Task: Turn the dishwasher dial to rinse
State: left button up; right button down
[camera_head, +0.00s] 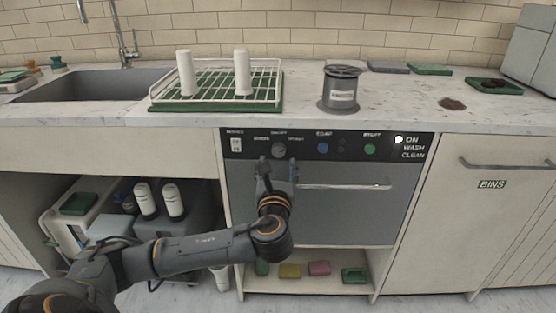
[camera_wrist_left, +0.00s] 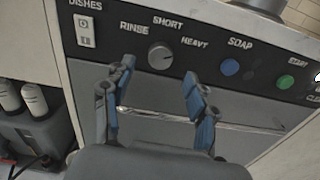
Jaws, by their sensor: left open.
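The dishwasher dial (camera_head: 279,150) is a grey round knob on the black control panel (camera_head: 304,153). In the left wrist view the dial (camera_wrist_left: 160,56) is below the word SHORT, with RINSE at its left and HEAVY at its right. Its pointer mark is too small to read surely. My left gripper (camera_head: 277,168) is open and empty just below the dial in the head view. In the left wrist view its two blue-padded fingers (camera_wrist_left: 157,86) are apart, with the dial beyond and between them. My right gripper is out of view.
A rocker switch (camera_wrist_left: 85,30) marked DISHES is left of the dial. A blue SOAP button (camera_head: 323,148) and a green START button (camera_head: 370,149) are to the right. The dishwasher handle (camera_head: 345,186) runs below the panel. A dish rack (camera_head: 216,68) stands on the counter above.

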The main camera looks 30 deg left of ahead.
aim_at(279, 153)
pick_arm(q)
jog(key=shift+b+x, duration=0.3)
jog(key=shift+x, duration=2)
jog(key=shift+d, duration=0.1)
jog(key=shift+c, duration=0.2)
jog(key=c, duration=1.1)
